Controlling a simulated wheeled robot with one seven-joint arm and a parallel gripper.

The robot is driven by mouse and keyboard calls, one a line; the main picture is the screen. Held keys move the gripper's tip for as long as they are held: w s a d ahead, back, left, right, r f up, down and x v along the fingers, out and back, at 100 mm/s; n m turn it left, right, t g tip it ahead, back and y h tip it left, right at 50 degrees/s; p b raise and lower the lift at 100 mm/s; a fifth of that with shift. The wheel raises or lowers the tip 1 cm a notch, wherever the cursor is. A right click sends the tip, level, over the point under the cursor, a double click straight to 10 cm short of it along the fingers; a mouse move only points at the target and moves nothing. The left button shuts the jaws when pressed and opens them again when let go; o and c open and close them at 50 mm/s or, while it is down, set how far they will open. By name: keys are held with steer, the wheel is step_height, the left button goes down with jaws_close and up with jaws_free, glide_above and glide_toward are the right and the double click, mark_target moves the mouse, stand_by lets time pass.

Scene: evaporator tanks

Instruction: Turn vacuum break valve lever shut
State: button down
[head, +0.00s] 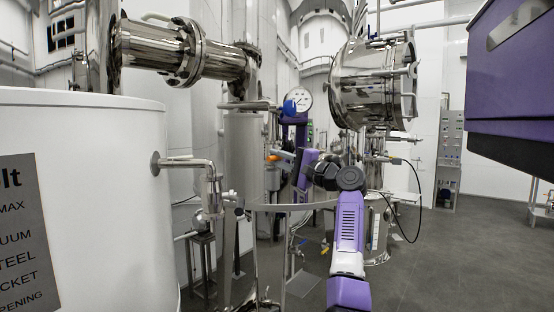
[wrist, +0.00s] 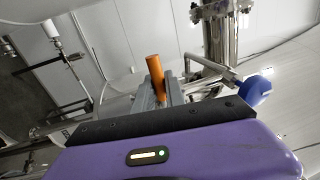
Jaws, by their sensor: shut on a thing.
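The vacuum break valve lever appears to be the orange-sleeved handle (wrist: 155,75), which sticks up between my grey fingers in the wrist view. Its orange shows small in the head view (head: 273,158), left of my purple wrist. My gripper (wrist: 166,93) is shut on this orange lever. The fingers hide its lower part, and the valve body cannot be made out clearly. In the head view my gripper (head: 284,156) is small, near the steel piping below the gauge.
A blue handle (wrist: 256,90) stands close right of my fingers; blue also shows by the round gauge (head: 300,100). A white tank (head: 85,170) fills the left and a steel vessel (head: 365,85) hangs at right. Grey floor (head: 450,250) is open at lower right.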

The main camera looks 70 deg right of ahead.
steer(key=c, duration=1.4)
jaws_free()
steer(key=shift+s+f+b, duration=0.2)
steer(key=shift+s+b, duration=0.15)
steer(key=shift+s, duration=0.2)
steer(key=b+v, duration=0.2)
steer(key=v, duration=0.4)
steer(key=shift+s+a, duration=0.15)
steer(key=shift+s, duration=0.25)
